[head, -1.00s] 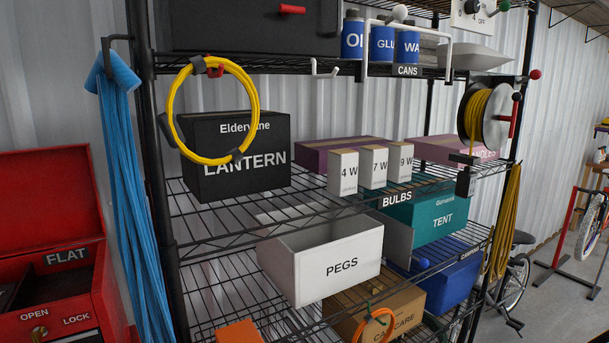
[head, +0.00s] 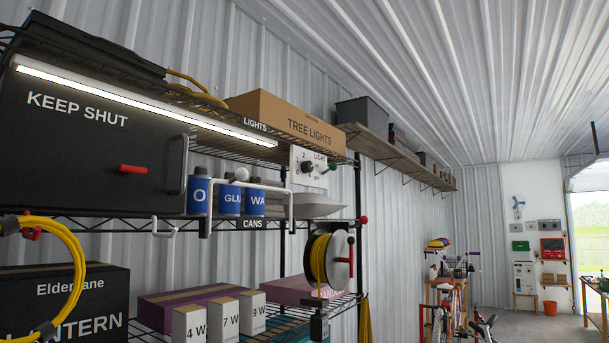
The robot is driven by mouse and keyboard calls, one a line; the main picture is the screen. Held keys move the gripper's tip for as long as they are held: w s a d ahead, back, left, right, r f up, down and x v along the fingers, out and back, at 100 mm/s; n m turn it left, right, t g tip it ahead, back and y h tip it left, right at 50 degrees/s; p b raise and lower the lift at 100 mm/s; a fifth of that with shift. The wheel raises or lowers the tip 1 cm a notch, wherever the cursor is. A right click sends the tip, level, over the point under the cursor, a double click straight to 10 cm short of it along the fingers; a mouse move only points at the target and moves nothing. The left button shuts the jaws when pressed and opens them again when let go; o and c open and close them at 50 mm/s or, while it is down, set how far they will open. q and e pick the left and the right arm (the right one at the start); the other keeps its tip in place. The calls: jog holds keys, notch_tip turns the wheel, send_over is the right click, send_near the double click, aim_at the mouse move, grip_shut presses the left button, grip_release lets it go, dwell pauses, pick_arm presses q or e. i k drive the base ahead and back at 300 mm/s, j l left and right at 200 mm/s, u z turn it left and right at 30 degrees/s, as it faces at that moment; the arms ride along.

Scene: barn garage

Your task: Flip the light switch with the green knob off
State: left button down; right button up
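The light switch panel (head: 310,171) is a white plate marked "LIGHT", fixed at the right end of the shelf rack below the "TREE LIGHTS" box. A dark round knob (head: 308,168) sits on its face, with small position marks around it. A small green knob (head: 332,167) sticks out at the panel's right side. Which position it is set to is too small to tell. A lit strip light (head: 150,104) runs under the top shelf. Neither of my grippers shows in the head view.
A black cabinet (head: 85,150) marked "KEEP SHUT" with a red handle fills the left. Blue cans (head: 230,197) stand behind a white rail with a white ball. A yellow cable reel (head: 331,257) hangs below the panel at right. Open floor lies beyond, near a bicycle (head: 447,310).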

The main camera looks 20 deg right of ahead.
aim_at(332, 166)
jog(key=i+l+u, duration=0.1)
jog(key=l, duration=0.75)
jog(key=i+l+u, duration=0.1)
jog(key=l, duration=0.75)
jog(key=i+l+u, duration=0.1)
jog(key=l, duration=0.75)
jog(key=i+l+u, duration=0.1)
jog(key=l, duration=0.8)
